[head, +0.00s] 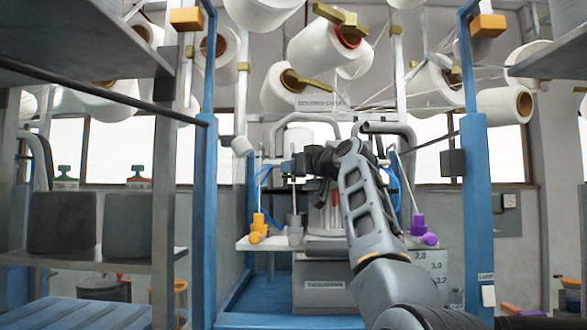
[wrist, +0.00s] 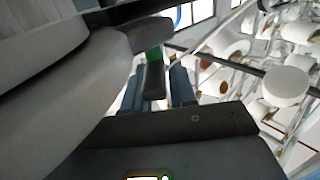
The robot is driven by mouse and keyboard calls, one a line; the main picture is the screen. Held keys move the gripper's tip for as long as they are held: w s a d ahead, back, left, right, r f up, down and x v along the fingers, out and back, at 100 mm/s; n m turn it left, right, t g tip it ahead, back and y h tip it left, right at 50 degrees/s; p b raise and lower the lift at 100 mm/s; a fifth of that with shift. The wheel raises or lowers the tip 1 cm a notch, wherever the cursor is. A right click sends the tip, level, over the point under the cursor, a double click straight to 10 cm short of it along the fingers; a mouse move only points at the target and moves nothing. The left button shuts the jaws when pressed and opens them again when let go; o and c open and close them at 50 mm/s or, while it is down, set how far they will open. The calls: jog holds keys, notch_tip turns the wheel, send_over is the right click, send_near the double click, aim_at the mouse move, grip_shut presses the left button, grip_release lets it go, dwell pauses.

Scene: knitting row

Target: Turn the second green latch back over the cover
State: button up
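A green-tipped latch (wrist: 154,55) with a dark grey lever shows near the middle of the wrist view. My gripper (wrist: 158,80) has its two blue-grey fingers on either side of the dark lever. The fingers look apart, with a narrow gap at the right one; contact on the left is unclear. A large pale curved surface, perhaps the cover (wrist: 70,90), fills the left of the wrist view. In the head view my gripper (head: 325,163) is at the machine in the blue frame. My arm hides part of the machine, and I cannot make out the green latches there.
White yarn cones (head: 322,48) hang above on a rack with strands. Blue posts (head: 204,200) stand on both sides. An orange piece (head: 258,224) and a purple piece (head: 418,226) sit at the machine's front. Dark bins (head: 62,222) stand on the left shelf.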

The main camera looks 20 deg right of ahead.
jog(key=shift+o, duration=0.9)
jog(key=b+v, duration=0.2)
jog(key=v, duration=0.5)
jog(key=shift+s, duration=0.4)
jog(key=shift+d, duration=0.1)
notch_tip(320, 180, up, 6)
jog(key=a+g+p, duration=0.1)
jog(key=p, duration=0.4)
jog(key=shift+w+a+f+g+h+p, duration=0.25)
jog(key=shift+w+f+g+p, duration=0.3)
jog(key=shift+w+f+p, duration=0.5)
jog(key=shift+w+a+f+g+h+p, duration=0.3)
jog(key=shift+w+f+g+p, duration=0.35)
jog(key=shift+w+p, duration=0.6)
jog(key=shift+w+a+f+g+h+p, duration=0.25)
jog(key=shift+w+f+g+p, duration=0.15)
jog(key=shift+w+f+p, duration=0.75)
jog(key=shift+w+r+b, duration=0.15)
jog(key=shift+w+b, duration=0.05)
jog(key=shift+b, duration=0.1)
